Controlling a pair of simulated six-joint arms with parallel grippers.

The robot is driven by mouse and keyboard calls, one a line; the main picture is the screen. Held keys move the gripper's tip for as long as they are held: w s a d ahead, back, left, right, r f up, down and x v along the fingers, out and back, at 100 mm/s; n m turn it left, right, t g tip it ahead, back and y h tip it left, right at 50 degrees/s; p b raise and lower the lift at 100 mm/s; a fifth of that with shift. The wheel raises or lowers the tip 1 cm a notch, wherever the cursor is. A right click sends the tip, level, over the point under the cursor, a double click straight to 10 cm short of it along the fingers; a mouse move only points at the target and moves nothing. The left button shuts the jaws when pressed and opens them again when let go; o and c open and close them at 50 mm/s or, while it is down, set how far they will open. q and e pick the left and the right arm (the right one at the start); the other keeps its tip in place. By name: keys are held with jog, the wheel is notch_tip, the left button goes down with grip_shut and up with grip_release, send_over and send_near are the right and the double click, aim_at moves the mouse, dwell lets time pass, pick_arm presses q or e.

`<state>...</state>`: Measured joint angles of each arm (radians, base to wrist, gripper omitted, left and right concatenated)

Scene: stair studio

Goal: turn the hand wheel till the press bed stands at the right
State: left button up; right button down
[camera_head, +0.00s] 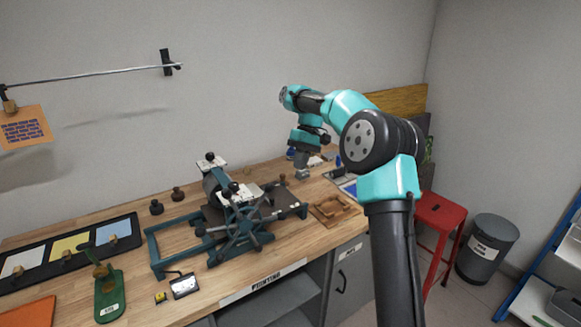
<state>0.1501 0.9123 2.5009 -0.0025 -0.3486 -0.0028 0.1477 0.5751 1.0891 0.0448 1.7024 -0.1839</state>
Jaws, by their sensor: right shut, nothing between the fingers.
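The printing press stands on the wooden bench, with a teal frame and a roller (212,186) across it. Its spoked hand wheel (237,228) is on the near side. The dark press bed (282,198) shows on the right part of the frame, while the left end of the frame shows open rails. The bed is partly hidden by the wheel and white parts. My right gripper (302,175) is shut and empty, pointing down above the bench just behind and right of the press, apart from the wheel. My left gripper is not in view.
A wooden piece (334,209) lies right of the press. Dark knobs (157,207) stand behind left. A red stool (438,212) stands right.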

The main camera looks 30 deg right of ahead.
aim_at(266, 185)
jog(key=a+r+h, duration=0.3)
jog(key=a+h, duration=0.1)
jog(key=a, duration=0.4)
jog(key=s+a+r+h, duration=0.1)
jog(key=a+r+h, duration=0.3)
jog(key=a, duration=0.4)
jog(key=a+r+m+h, duration=0.1)
jog(key=a+r+h, duration=0.2)
jog(key=a+h, duration=0.2)
jog(key=a, duration=0.3)
jog(key=shift+s+a+r+t, duration=0.15)
jog(key=shift+s+r+t, duration=0.1)
jog(key=shift+r+t, duration=0.15)
jog(key=shift+f, duration=0.2)
jog(key=x, duration=1.4)
